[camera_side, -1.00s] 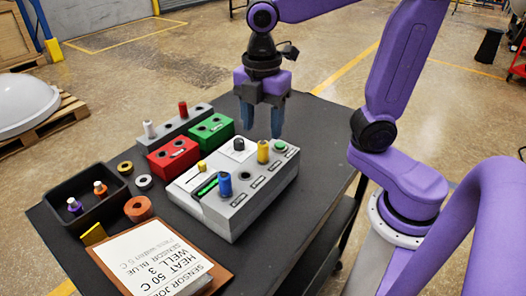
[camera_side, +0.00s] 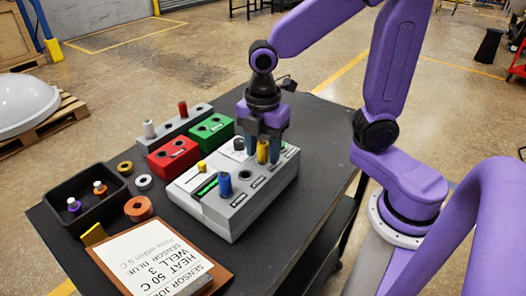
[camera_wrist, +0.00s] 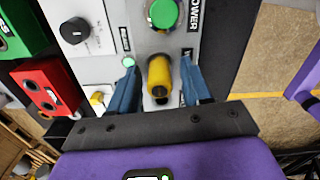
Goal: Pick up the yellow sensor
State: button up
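The yellow sensor (camera_side: 263,152) is an upright yellow cylinder standing in a well of the grey control box (camera_side: 228,217). In the wrist view the yellow sensor (camera_wrist: 159,78) shows between my two blue fingers, with a gap on each side. My gripper (camera_side: 264,152) is open and lowered around the sensor from above. My gripper (camera_wrist: 160,88) shows no clear contact with it. A blue sensor (camera_side: 225,185) stands in another well of the box. A small yellow knob (camera_side: 201,167) is on the box's left part.
A red block (camera_side: 173,158), a green block (camera_side: 211,130) and a grey rack (camera_side: 172,127) with a red and a white piece stand behind the box. A black tray (camera_side: 87,215), several rings and a clipboard (camera_side: 158,262) lie left. The table's right side is clear.

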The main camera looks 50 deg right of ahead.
grip_shut()
jog(key=shift+r, duration=0.15)
